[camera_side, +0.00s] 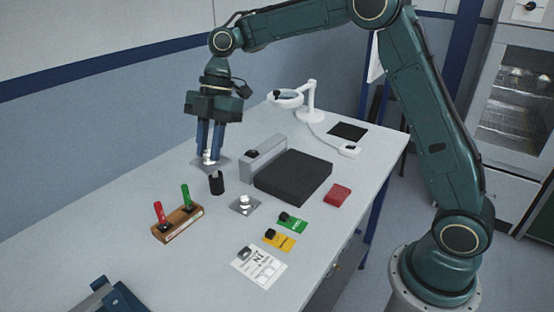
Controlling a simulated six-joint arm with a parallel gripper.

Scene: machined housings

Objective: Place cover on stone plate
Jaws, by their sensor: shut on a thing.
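My gripper (210,154) points straight down at the far left part of the table, its blue fingers shut on the pale knob of a cover (221,165). The cover is a flat grey square piece, partly hidden by the fingers. I cannot tell whether it touches the table or hangs just above it. The stone plate (293,177) is a thick black slab lying to the right of the gripper, its top bare. A second grey square piece with a pale knob (243,204) lies on the table in front of the slab's left side.
A long grey block (262,158) stands between gripper and slab. A black cylinder (216,183) is just below the gripper. A wooden rack (178,224), green card (293,224), yellow card (279,241), white label sheet (259,266), red block (337,194) and magnifier lamp (309,99) surround it.

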